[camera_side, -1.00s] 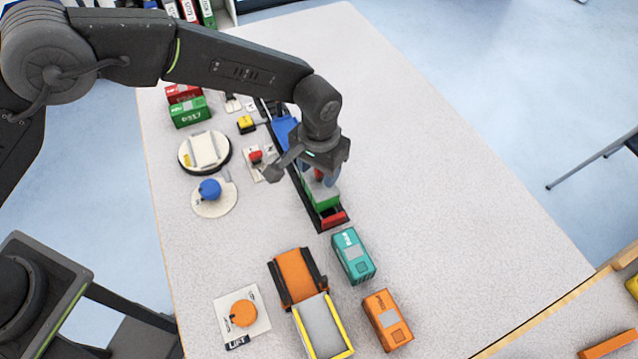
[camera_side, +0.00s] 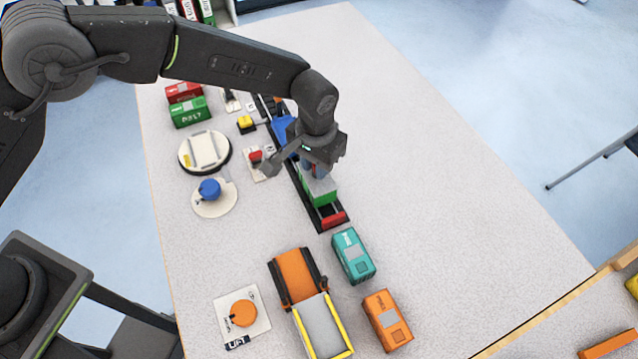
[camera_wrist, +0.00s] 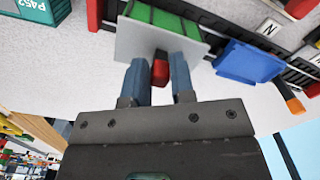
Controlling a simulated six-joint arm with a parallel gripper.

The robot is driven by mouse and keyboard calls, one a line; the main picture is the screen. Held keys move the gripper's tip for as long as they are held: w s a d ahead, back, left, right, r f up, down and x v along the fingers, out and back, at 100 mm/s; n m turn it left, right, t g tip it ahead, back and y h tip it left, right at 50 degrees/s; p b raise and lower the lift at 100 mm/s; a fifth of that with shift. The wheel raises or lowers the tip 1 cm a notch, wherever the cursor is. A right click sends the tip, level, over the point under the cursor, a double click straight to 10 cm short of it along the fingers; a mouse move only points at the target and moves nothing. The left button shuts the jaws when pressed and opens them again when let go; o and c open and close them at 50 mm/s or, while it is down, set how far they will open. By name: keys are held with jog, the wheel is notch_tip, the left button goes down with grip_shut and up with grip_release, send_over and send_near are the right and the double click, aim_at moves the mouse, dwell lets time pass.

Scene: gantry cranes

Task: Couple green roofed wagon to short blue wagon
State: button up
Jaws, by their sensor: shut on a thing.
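The green roofed wagon (camera_side: 320,188), with a grey roof, stands on the dark track in the side view. In the wrist view its green side (camera_wrist: 165,20) shows behind the light grey roof (camera_wrist: 140,42). My gripper (camera_side: 316,170) is above it; in the wrist view its two blue fingers (camera_wrist: 160,75) are shut on a red knob (camera_wrist: 160,70) on the roof. The short blue wagon (camera_side: 284,129) is farther up the track; in the wrist view it is right of the green wagon (camera_wrist: 248,62), with a small gap that I cannot judge exactly.
A red end stop (camera_side: 333,220) closes the track's near end. Teal (camera_side: 353,256) and orange (camera_side: 387,320) containers stand in front. A red button plate (camera_side: 257,163), a turntable (camera_side: 204,152) and a blue knob (camera_side: 209,190) lie left of the track. The right of the table is clear.

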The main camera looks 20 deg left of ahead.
jog(key=shift+w+a, duration=1.35)
jog(key=shift+w, duration=0.05)
jog(key=o, duration=0.7)
notch_tip(320, 180, up, 7)
dwell(0.3)
dwell(0.4)
